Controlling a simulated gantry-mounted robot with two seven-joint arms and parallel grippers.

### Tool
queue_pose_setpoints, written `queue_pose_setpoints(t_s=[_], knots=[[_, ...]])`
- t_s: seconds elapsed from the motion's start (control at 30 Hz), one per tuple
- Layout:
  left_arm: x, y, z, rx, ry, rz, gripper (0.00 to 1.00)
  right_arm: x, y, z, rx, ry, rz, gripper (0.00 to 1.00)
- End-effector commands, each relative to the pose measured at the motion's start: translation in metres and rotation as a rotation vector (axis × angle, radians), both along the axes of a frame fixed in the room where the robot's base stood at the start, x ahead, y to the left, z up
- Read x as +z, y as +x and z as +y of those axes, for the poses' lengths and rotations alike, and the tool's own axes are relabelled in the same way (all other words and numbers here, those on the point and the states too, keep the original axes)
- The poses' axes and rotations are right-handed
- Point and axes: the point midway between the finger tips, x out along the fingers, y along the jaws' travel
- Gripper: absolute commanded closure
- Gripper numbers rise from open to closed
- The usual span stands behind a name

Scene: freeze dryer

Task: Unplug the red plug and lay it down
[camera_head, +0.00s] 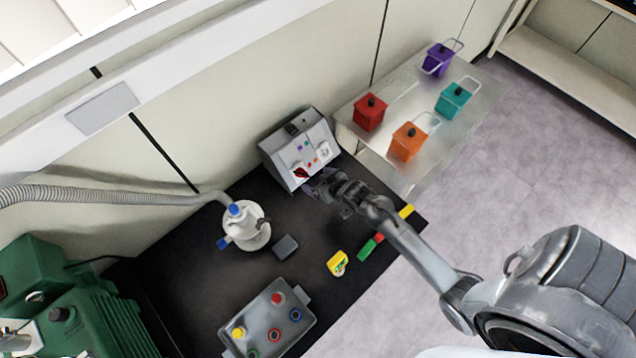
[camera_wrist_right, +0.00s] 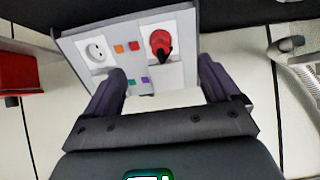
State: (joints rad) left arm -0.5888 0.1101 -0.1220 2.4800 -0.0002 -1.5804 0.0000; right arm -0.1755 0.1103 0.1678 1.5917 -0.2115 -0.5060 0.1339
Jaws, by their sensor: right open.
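The red plug (camera_wrist_right: 160,42) sits in the right-hand socket of a grey control box (camera_wrist_right: 135,25) in the right wrist view. In the head view the plug (camera_head: 300,174) shows as a small red and dark spot low on the box front (camera_head: 283,165). My right gripper (camera_wrist_right: 163,76) is open, with its two dark fingers apart. The plug appears between and beyond the fingertips, and I cannot tell whether they touch the box. In the head view the right gripper (camera_head: 316,188) is close in front of the box. My left gripper is not in view.
The black bench (camera_head: 200,275) holds a white vessel (camera_head: 243,232), a grey block (camera_head: 286,247), a grey connector tray (camera_head: 268,322) and several small coloured pieces. A white socket (camera_wrist_right: 97,51) is empty on the box. A metal side table (camera_head: 385,170) holds several coloured boxes.

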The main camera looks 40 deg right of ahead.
Motion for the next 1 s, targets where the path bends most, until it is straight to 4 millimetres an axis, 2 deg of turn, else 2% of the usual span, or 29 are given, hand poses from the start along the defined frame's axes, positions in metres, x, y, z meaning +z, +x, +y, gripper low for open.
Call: queue_pose_setpoints(t_s=[0.03,0.5,0.7,1.0], knots=[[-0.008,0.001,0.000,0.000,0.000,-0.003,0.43,-0.007,0.003,0.000,0.000,0.000,0.000,0.11],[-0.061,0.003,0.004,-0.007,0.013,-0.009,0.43,-0.038,0.041,-0.001,0.001,-0.001,-0.001,0.11],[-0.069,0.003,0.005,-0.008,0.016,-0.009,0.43,-0.047,0.057,-0.002,0.000,-0.001,0.000,0.11],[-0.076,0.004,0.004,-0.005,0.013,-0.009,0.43,-0.055,0.069,-0.001,0.001,-0.001,0.000,0.11]])
